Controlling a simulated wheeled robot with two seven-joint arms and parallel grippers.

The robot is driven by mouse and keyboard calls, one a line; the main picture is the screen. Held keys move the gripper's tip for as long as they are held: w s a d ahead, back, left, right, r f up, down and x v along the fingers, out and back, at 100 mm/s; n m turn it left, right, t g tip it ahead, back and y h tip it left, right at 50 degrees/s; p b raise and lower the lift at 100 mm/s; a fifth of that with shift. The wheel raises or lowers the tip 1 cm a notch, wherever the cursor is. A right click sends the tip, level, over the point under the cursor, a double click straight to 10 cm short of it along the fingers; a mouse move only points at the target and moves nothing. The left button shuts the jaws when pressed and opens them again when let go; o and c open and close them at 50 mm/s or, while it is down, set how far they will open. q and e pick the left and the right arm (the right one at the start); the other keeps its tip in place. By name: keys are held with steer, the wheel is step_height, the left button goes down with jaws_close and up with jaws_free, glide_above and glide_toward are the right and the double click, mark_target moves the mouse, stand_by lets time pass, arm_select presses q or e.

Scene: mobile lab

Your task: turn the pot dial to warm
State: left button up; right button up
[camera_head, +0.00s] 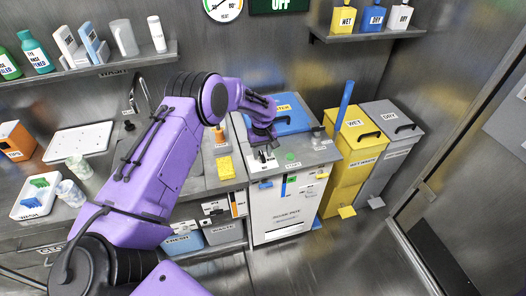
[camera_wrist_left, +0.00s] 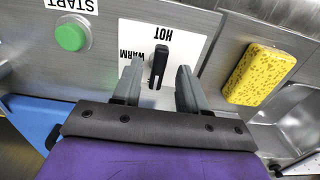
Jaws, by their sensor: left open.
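The pot dial, a slim black knob (camera_wrist_left: 159,62), sits on a white label with HOT and WARM, which appears upside down in the left wrist view. The knob's upper end lies close to HOT; WARM is to its left. My left gripper (camera_wrist_left: 158,74) is open, with one grey finger on each side of the knob. I cannot tell whether either finger touches it. In the head view my left gripper (camera_head: 264,155) is over the counter's white label, hiding most of the dial. My right gripper is not in view.
A green START button (camera_wrist_left: 71,37) is left of the dial label in the wrist view. A yellow sponge (camera_wrist_left: 260,74) lies to its right, beside a metal sink. In the head view, a yellow WET bin (camera_head: 352,160) and a grey DRY bin (camera_head: 392,143) stand right of the counter.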

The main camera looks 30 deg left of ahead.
arm_select(q)
steer(key=shift+d+f, duration=0.1)
steer(key=shift+f, duration=0.45)
jaws_close()
steer(key=shift+m, duration=0.3)
steer(key=m+b, duration=0.1)
steer(key=m, duration=0.2)
steer(key=shift+m, duration=0.3)
steer(key=m, duration=0.2)
steer(key=m+b, duration=0.1)
steer(key=m, duration=0.1)
steer(key=shift+a+m, duration=0.2)
steer(key=shift+m, duration=0.1)
steer(key=m+b, duration=0.1)
steer(key=m, duration=0.3)
steer(key=shift+a, duration=0.1)
steer(key=shift+a+m+b, duration=0.1)
steer(key=shift+m+b, duration=0.35)
steer(key=shift+m, duration=2.05)
